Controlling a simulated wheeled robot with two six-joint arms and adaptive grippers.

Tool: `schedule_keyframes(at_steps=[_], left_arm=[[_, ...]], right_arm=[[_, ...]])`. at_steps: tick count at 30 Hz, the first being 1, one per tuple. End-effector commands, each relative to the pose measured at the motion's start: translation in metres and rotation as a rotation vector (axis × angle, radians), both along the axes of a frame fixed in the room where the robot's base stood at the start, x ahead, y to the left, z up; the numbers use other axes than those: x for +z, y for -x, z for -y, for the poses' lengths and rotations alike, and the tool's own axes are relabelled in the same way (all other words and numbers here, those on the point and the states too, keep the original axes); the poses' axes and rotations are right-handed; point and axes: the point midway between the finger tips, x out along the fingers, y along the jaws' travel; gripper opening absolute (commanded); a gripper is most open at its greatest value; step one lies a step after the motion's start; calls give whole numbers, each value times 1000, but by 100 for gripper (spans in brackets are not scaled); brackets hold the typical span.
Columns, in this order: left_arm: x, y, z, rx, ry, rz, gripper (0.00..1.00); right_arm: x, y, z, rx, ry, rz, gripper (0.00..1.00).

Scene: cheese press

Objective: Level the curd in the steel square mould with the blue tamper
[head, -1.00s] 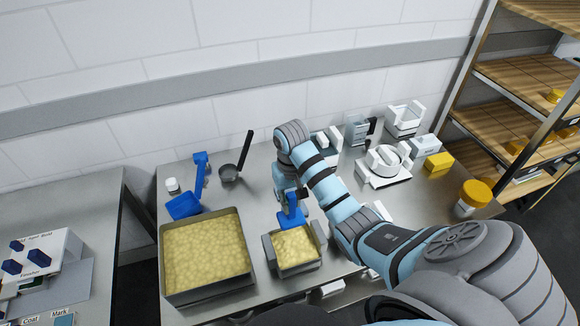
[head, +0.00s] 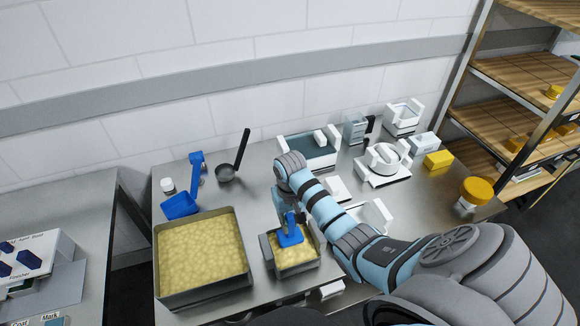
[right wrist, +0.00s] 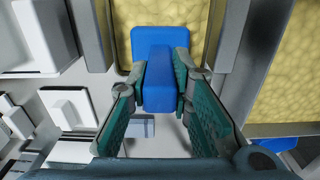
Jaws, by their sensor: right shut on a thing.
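The steel square mould (head: 268,262) stands near the front of the steel table and is filled with pale yellow curd (head: 302,255). My right gripper (head: 290,214) is shut on the handle of the blue tamper (head: 291,237), whose flat plate is over the back part of the mould. In the right wrist view the tamper (right wrist: 158,80) sits between the two green-padded fingers (right wrist: 158,100), with curd (right wrist: 203,25) beyond and beside its plate. I cannot tell whether the plate touches the curd. My left gripper is not in view.
A large steel vat (head: 158,262) of curd stands left of the mould. A blue scoop (head: 181,206), a dark ladle (head: 226,172) and a white jar (head: 168,186) are behind it. White moulds and boxes (head: 384,165) and a yellow-lidded jar (head: 474,193) lie to the right.

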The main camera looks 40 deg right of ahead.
Motion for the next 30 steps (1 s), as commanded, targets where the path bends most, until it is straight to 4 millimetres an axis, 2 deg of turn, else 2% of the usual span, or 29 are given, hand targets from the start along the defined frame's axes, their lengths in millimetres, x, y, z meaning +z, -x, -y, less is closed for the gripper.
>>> schedule_keyframes(at_steps=[15,30], left_arm=[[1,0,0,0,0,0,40],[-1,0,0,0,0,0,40]], right_arm=[[1,0,0,0,0,0,0],[-9,0,0,0,0,1,0]])
